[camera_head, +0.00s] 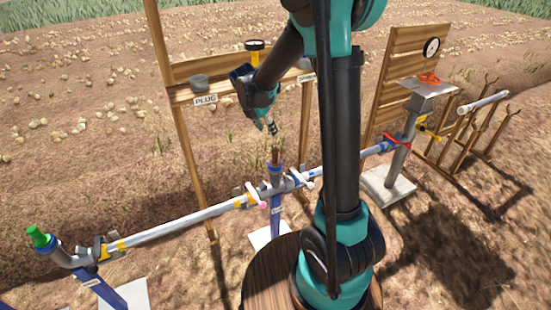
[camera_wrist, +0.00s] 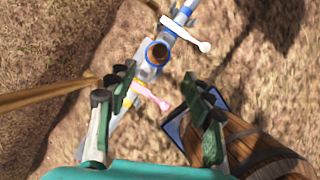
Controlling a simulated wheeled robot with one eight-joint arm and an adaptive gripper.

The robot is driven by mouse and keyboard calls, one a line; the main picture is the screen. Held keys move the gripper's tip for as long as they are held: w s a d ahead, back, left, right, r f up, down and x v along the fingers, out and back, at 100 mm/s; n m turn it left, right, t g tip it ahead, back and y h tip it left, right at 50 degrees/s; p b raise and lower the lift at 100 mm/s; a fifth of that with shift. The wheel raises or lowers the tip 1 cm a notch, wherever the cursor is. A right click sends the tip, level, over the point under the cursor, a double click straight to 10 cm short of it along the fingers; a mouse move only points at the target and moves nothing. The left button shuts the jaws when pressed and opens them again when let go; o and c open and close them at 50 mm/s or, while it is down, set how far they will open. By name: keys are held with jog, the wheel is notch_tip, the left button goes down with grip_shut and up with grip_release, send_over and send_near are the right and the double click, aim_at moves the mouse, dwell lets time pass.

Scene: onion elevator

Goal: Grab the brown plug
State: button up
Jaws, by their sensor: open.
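The brown plug (camera_head: 276,157) stands upright in the blue-collared top of a pipe tee (camera_head: 276,178) in the middle of the pipe line. In the wrist view the brown plug (camera_wrist: 157,53) shows from above as a round brown top, ahead of the fingertips. My gripper (camera_head: 269,126) is above the plug, a little to its left in the head view, with a gap between them. In the wrist view my gripper (camera_wrist: 165,88) has its two fingers spread wide with nothing held between them.
Valve handles, white (camera_wrist: 187,34) and pink (camera_wrist: 151,96), sit beside the tee. A wooden frame (camera_head: 180,130) with a shelf labelled PLUG stands behind, bearing a grey piece (camera_head: 199,82). A green plug (camera_head: 38,236) caps the left pipe end. A round wooden top (camera_head: 262,275) is near my base.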

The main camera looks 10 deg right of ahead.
send_over(275, 150)
jog(key=a, duration=0.1)
jog(key=f, duration=0.5)
jog(key=s+f, duration=0.1)
jog(key=f, duration=0.2)
jog(key=shift+a+f, duration=0.15)
jog(key=shift+f, duration=0.1)
jog(key=shift+a+x, duration=0.1)
jog(key=shift+x, duration=1.45)
jog(key=shift+a+x, duration=0.15)
jog(key=shift+x, duration=1.35)
jog(key=shift+s+f, duration=0.1)
jog(key=shift+s, duration=0.15)
grip_shut()
